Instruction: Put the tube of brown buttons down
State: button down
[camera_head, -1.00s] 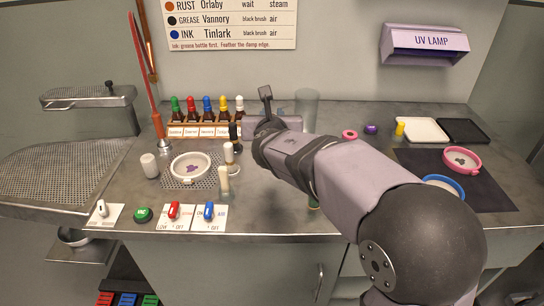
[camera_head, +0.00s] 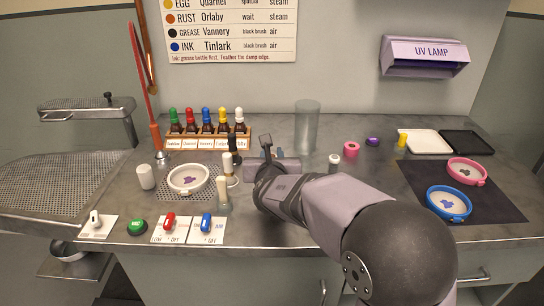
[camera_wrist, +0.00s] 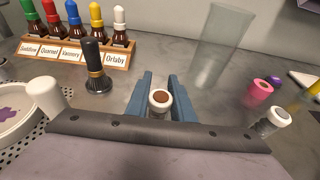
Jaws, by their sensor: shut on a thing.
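The tube of brown buttons (camera_wrist: 160,101) shows in the wrist view, a small pale tube seen from above with brown inside its white rim. It is between the blue fingers of my gripper (camera_wrist: 161,92), which is shut on it. In the head view my gripper (camera_head: 270,150) is low over the middle of the grey counter (camera_head: 285,222), and my own wrist hides the tube there. I cannot tell whether the tube's base touches the counter.
A black-handled tool (camera_wrist: 96,70) and a bottle rack (camera_wrist: 75,52) stand left of my gripper. A clear cylinder (camera_head: 307,127) stands behind right. A white-topped tube (camera_head: 334,162) and pink roll (camera_head: 351,149) are to the right. Bare counter lies around the fingers.

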jog(key=shift+f, duration=0.2)
jog(key=c, duration=1.5)
grip_release()
jog(key=shift+r, duration=0.1)
jog(key=shift+c, duration=0.2)
jog(key=shift+r, duration=0.1)
jog(key=shift+s+r, duration=0.1)
jog(key=shift+r, duration=0.05)
jog(key=v, duration=1.1)
jog(key=shift+s+p, duration=0.4)
jog(key=shift+r, duration=0.1)
